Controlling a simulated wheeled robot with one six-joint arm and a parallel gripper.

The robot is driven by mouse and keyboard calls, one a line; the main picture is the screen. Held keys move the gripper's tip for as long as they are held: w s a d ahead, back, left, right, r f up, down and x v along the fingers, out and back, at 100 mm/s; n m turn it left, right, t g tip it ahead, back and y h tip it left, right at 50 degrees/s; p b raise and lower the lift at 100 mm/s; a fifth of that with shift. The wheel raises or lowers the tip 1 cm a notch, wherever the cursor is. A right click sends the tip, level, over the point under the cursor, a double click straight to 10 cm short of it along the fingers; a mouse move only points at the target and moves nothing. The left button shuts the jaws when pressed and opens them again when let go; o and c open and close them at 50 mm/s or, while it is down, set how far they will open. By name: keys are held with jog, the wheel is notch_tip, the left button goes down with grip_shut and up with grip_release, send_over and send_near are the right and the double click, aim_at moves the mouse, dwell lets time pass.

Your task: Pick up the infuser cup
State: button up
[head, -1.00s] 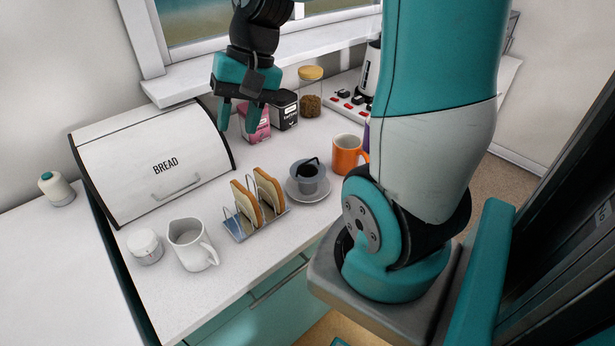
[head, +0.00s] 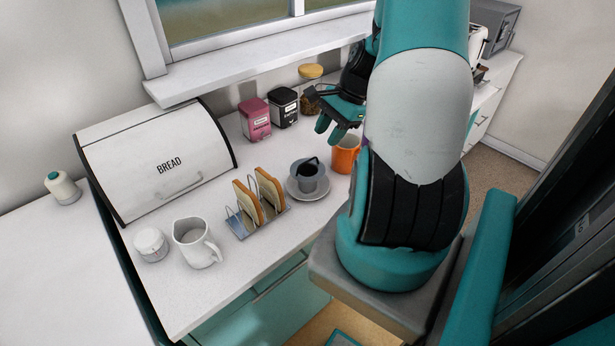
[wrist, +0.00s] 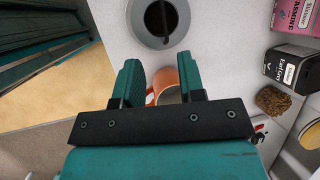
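My gripper (head: 333,132) is open and empty, above the counter behind the orange mug (head: 345,157). In the wrist view my open fingers (wrist: 160,80) frame the orange mug (wrist: 165,78) below, with the grey cup beyond the fingertips. My arm hides part of the mug in the head view.
A toast rack (head: 243,232) with bread slices stands left of the cup. A white jug (head: 196,245), a small white jar (head: 151,245) and a bread bin (head: 155,165) are farther left. Pink (head: 255,120) and black (head: 284,108) tins and a glass jar (head: 311,98) stand behind.

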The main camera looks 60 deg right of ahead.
aim_at(308, 174)
jog(key=x, duration=0.3)
jog(key=shift+w, duration=0.1)
jog(key=shift+w+d+p+x, duration=0.15)
jog(key=shift+p+x, duration=0.55)
jog(key=shift+x, duration=0.65)
jog(key=shift+w+d+p+x, duration=0.1)
jog(key=shift+p+x, duration=0.55)
jog(key=shift+x, duration=0.7)
grip_shut()
